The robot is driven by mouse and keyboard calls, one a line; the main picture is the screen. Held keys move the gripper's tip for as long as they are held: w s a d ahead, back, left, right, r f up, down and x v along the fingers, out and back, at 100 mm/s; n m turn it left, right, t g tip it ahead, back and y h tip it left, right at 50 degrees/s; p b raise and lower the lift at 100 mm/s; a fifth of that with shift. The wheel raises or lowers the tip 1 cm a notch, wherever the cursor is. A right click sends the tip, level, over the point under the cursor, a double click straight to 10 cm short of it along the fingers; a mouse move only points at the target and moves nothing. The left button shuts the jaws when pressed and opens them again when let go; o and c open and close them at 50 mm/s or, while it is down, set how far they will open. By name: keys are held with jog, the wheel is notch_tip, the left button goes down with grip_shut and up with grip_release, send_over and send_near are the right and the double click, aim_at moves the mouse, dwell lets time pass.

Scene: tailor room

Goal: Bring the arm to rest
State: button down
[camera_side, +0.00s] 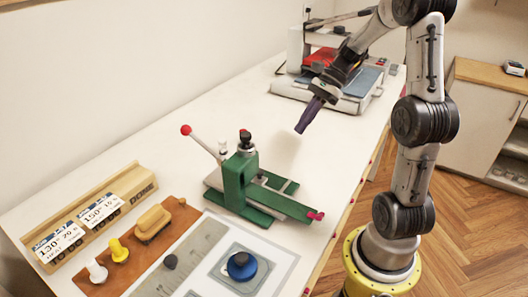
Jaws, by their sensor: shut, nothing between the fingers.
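My gripper (302,127) is at the end of my arm, in the upper middle of the side view. Its dark purple fingers are shut with nothing between them and point down and to the left. It hangs above the white table (240,125), apart from everything on it. The green press (242,175) stands below and to the left of it, and the heat press (330,80) is behind it.
A wooden rack (125,200) with price-like cards stands at the left. A brown board (150,240) holds a wooden block and small knobs. A grey mat (205,265) carries a blue round piece (242,265). The table between the two presses is clear.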

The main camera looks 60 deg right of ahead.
jog(key=s+a+r+n+g+h, duration=0.1)
jog(key=a+r+n, duration=0.3)
jog(key=a, duration=0.3)
jog(key=s+a+r+n+h, duration=0.1)
jog(key=a+r+n, duration=0.2)
jog(key=a, duration=0.5)
jog(key=s+a+f+n+t+h, duration=0.1)
jog(key=s+n+t+h, duration=0.2)
jog(key=s+n, duration=0.7)
jog(key=n+h, duration=0.2)
jog(key=n, duration=0.4)
jog(key=shift+s+a+f, duration=0.25)
jog(key=shift+a+f, duration=0.1)
